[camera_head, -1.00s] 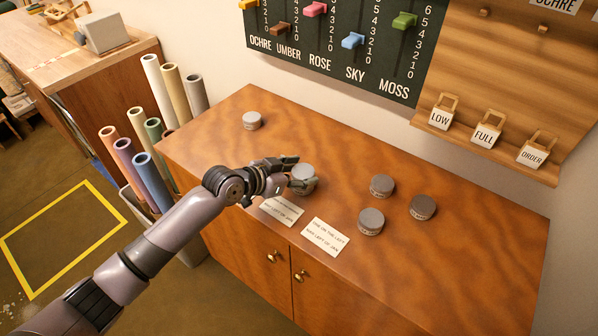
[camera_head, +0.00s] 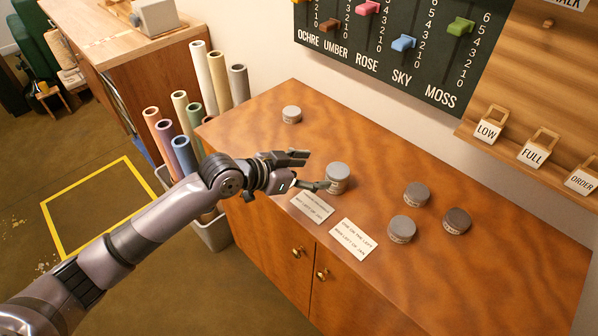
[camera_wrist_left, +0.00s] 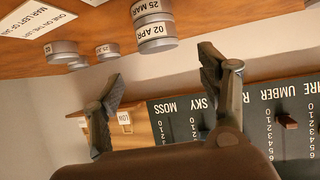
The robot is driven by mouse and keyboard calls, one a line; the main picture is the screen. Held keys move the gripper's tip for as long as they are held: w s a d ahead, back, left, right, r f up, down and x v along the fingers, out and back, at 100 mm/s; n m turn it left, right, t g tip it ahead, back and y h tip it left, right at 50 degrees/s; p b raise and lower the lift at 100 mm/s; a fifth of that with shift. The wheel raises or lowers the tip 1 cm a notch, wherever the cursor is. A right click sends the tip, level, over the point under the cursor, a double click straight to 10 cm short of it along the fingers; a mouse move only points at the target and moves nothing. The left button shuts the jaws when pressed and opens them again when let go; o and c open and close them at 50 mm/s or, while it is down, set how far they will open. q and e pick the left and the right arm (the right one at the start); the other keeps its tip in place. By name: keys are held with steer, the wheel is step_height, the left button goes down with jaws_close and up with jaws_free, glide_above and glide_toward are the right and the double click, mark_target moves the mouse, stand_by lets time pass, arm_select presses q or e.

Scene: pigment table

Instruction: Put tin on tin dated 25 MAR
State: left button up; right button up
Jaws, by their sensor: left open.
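Two grey tins stand stacked near the middle of the cabinet top. In the left wrist view, which is upside down, the tin dated 02 APR (camera_wrist_left: 156,40) rests on the tin dated 25 MAR (camera_wrist_left: 150,8). The stack also shows in the head view, with the upper tin's grey lid (camera_head: 338,170) on top. My left gripper (camera_head: 314,171) is open and empty, just left of the stack; its fingers also show in the left wrist view (camera_wrist_left: 158,80). One fingertip is close to the stack; I cannot tell whether it touches. My right gripper is out of view.
Single tins stand at the back left (camera_head: 291,114) and to the right (camera_head: 417,194), (camera_head: 402,229), (camera_head: 457,220). Two printed cards (camera_head: 312,207), (camera_head: 354,238) lie along the front edge of the cabinet top (camera_head: 500,280). Rolls (camera_head: 183,155) stand in a bin left of the cabinet.

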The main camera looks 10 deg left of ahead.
arm_select(q)
steer(key=v, duration=0.4)
stand_by(0.4)
